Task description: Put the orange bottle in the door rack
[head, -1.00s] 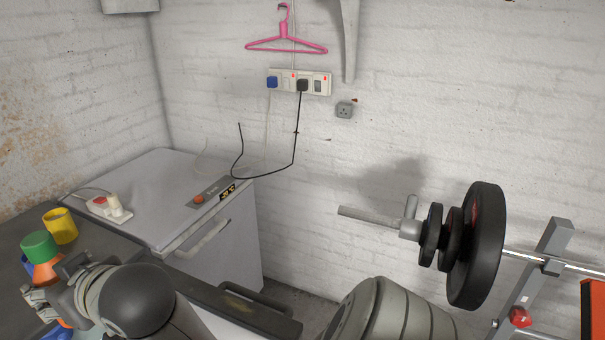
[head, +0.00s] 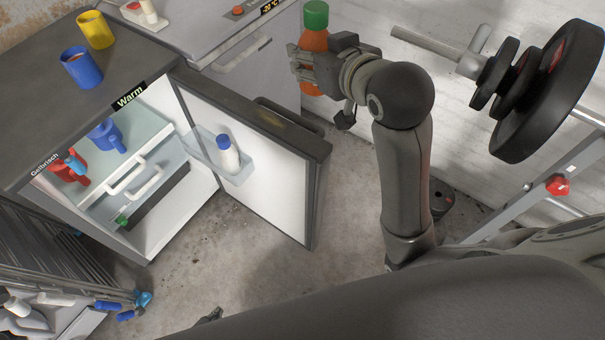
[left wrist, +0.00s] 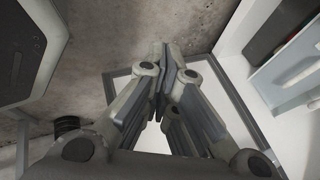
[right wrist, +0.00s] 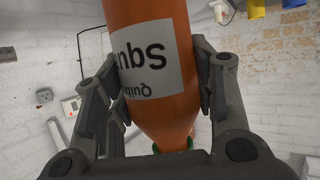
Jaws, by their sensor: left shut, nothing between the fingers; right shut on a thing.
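The orange bottle (head: 314,42) with a green cap is in my right gripper (head: 303,68), held upright beyond the open fridge door. In the right wrist view the bottle (right wrist: 180,100), with its white label, sits between both fingers of the right gripper (right wrist: 158,70). The clear door rack (head: 205,160) is on the inner face of the open door (head: 290,185). A white bottle with a blue cap (head: 228,155) stands in it. My left gripper (left wrist: 163,70) is shut and empty; a dark tip at the bottom of the head view may be it.
A blue mug (head: 82,68) and a yellow mug (head: 95,30) stand on the fridge top. Red and blue items are on the fridge shelf. A dishwasher-like rack (head: 70,265) is at lower left. A barbell (head: 550,90) is at right. Floor before the door is clear.

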